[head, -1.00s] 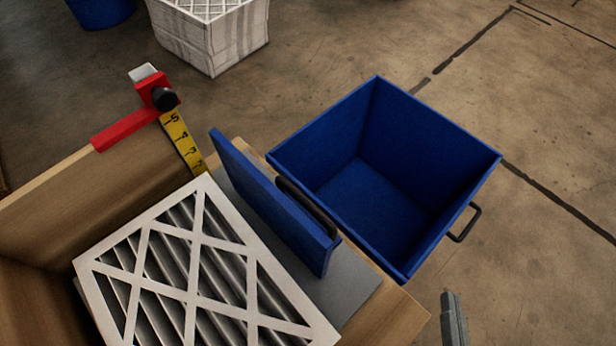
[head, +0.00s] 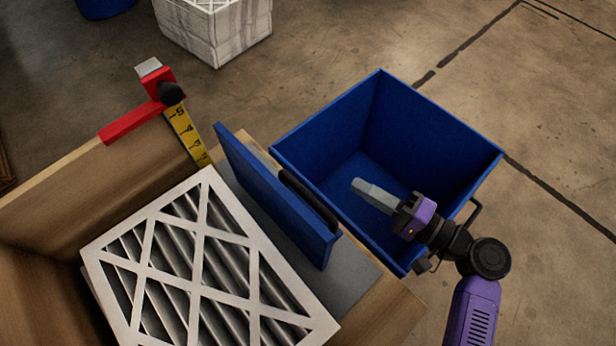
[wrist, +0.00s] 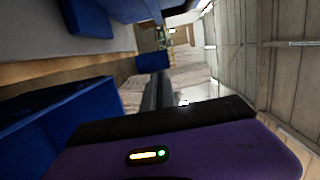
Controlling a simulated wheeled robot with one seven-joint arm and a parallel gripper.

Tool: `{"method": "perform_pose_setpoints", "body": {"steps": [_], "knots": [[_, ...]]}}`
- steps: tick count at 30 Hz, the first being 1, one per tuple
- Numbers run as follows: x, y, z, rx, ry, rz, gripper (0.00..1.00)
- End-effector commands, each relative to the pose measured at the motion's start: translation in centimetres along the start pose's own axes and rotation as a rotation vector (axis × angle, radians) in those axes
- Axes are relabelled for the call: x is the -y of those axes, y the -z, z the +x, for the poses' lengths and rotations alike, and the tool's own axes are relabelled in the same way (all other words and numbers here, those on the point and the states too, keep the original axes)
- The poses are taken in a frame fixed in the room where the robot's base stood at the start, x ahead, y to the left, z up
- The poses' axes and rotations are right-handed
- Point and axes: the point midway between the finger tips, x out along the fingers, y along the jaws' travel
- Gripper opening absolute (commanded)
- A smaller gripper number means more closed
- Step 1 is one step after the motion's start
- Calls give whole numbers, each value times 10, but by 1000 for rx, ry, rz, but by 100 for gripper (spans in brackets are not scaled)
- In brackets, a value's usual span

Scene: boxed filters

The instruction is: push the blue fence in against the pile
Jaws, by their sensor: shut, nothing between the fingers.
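The blue fence (head: 270,200) is an upright blue plate with a black handle (head: 309,202) on its right face. It stands on a grey plate on the wooden bench, to the right of the pile of white-framed filters (head: 205,270). A strip of grey plate shows between fence and pile. My gripper (head: 356,183) is shut and empty, right of the fence and apart from it, above the open blue bin. Its fingers point left toward the handle. In the wrist view the dark fingers (wrist: 157,90) show closed together.
The open blue bin (head: 440,125) stands right of the bench, with a black side handle. A red stop (head: 135,122) with a black knob and yellow tape scale (head: 187,135) sits at the back of the wooden bench (head: 60,190). A white filter box (head: 215,35) stands behind on the floor.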

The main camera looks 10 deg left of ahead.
Motion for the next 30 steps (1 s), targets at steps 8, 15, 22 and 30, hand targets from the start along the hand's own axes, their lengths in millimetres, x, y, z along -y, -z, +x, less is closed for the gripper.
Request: {"method": "perform_pose_setpoints", "body": {"steps": [8,15,22,30], "knots": [[9,-14,12,72,40,23,0],[12,-18,55,72,38,21,0],[13,-20,99,71,37,21,0],[13,-52,106,67,37,23,0]]}}
